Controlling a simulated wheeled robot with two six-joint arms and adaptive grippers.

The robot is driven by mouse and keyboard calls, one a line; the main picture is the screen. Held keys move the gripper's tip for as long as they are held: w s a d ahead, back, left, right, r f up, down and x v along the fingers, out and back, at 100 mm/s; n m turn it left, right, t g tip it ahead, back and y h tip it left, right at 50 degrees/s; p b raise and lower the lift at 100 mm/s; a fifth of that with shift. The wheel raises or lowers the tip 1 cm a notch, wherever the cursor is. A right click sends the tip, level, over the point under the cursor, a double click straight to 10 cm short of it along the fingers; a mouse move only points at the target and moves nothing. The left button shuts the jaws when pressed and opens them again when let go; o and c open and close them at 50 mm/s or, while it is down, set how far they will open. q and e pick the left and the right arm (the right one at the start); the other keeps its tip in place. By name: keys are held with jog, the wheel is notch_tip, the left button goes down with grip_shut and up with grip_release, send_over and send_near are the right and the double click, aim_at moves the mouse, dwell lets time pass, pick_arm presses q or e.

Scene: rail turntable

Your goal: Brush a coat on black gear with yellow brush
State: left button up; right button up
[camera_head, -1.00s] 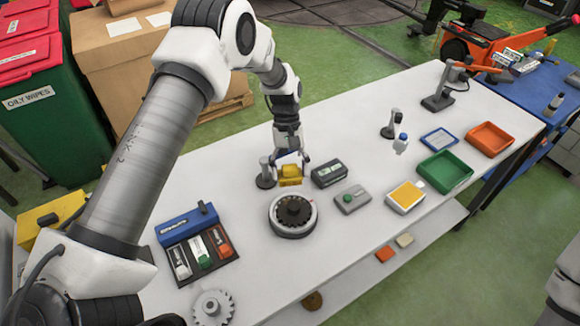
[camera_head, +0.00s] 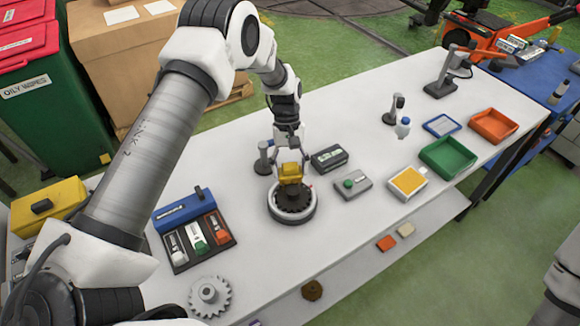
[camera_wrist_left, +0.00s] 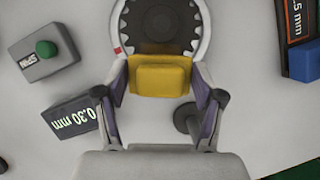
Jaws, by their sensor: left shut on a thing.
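The black gear (camera_head: 291,201) lies flat on the round white-rimmed turntable (camera_head: 292,216) near the middle of the table. The yellow brush (camera_head: 291,171) is held between the fingers of my left gripper (camera_head: 289,163), at the far edge of the gear. In the left wrist view the yellow brush (camera_wrist_left: 160,78) sits between the two fingertips and hides the near part of the black gear (camera_wrist_left: 162,22). I cannot tell whether the brush touches the gear. Only a piece of my right arm shows at the right edge of the head view; its gripper is out of view.
A dark box (camera_head: 329,159) and a grey button box (camera_head: 350,186) stand right of the turntable. A small stand (camera_head: 263,163) is close left of the gripper. A tool tray (camera_head: 197,238) and a white gear (camera_head: 210,297) are at the front left. Green (camera_head: 448,158) and orange (camera_head: 494,126) trays are farther right.

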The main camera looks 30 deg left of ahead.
pick_arm(q)
jog(key=shift+f+b, duration=0.35)
jog(key=shift+f, duration=0.3)
dwell(0.4)
jog(key=shift+s+d, duration=0.25)
jog(key=shift+s, duration=0.1)
jog(key=shift+w+a, duration=0.15)
jog(key=shift+w, duration=0.1)
jog(key=shift+w+a, duration=0.15)
dwell(0.5)
jog(key=shift+s+d+p, duration=0.3)
jog(key=shift+s+p, duration=0.05)
jog(key=shift+s, duration=0.05)
jog(key=shift+w+a, duration=0.1)
jog(key=shift+w, duration=0.05)
